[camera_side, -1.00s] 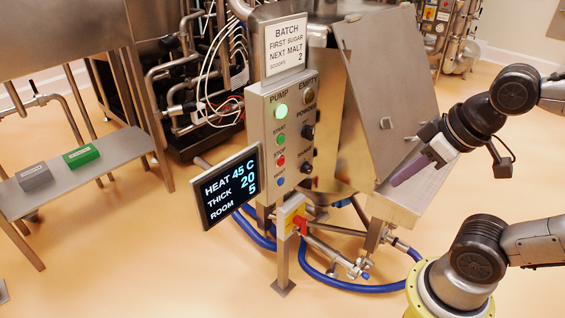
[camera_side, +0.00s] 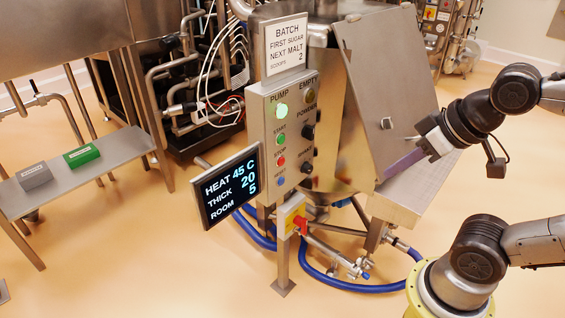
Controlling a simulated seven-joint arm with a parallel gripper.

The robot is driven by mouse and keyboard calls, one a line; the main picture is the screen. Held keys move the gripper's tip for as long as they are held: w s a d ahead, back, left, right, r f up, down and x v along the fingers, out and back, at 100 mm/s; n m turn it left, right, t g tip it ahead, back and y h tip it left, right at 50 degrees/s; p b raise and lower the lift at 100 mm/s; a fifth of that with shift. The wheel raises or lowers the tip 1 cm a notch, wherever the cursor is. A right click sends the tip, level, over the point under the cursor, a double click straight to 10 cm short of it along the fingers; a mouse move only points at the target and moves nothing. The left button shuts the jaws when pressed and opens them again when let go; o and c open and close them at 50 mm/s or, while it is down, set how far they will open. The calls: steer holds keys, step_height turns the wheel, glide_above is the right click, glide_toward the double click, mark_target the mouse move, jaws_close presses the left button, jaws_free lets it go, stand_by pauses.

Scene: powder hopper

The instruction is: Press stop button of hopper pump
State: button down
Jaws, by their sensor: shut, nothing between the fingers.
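The hopper pump's control panel (camera_side: 285,91) stands upright on a post in the middle of the side view. Its red stop button (camera_side: 281,161) sits in the left column, below the green start button (camera_side: 279,139) and above the blue reset button (camera_side: 281,181). The green pump lamp (camera_side: 280,111) above them is lit. My gripper (camera_side: 386,177) has purple fingers and is shut and empty. It points down and left, well to the right of the panel and apart from the buttons, beside the hopper's slanted steel plate.
A screen (camera_side: 226,186) reading heat, thick and room juts out left of the panel. A yellow switch box with a red handle (camera_side: 292,215) is below it. The slanted steel plate (camera_side: 380,85) stands between panel and arm. A bench (camera_side: 110,153) holds grey and green blocks at left.

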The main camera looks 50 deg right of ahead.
steer(key=w+d+r+m+t, duration=0.1)
steer(key=w+r+m+t, duration=0.1)
steer(key=w, duration=0.4)
steer(key=w+d+r+m+t, duration=0.1)
steer(key=w+r+t, duration=0.15)
steer(key=w, duration=0.35)
steer(key=w+d+f+m+h, duration=0.15)
steer(key=w+f, duration=0.25)
steer(key=w, duration=0.6)
steer(key=m+g, duration=0.2)
steer(key=m, duration=0.1)
glide_toward(281, 161)
steer(key=s+d+f, duration=0.2)
steer(key=s+f, duration=0.4)
steer(key=f, duration=0.1)
steer(key=shift+r+y, duration=0.25)
steer(key=shift+y, duration=0.1)
steer(key=shift+w, duration=0.1)
steer(key=w, duration=0.8)
steer(key=shift+w, duration=0.3)
steer(key=shift+w, duration=0.1)
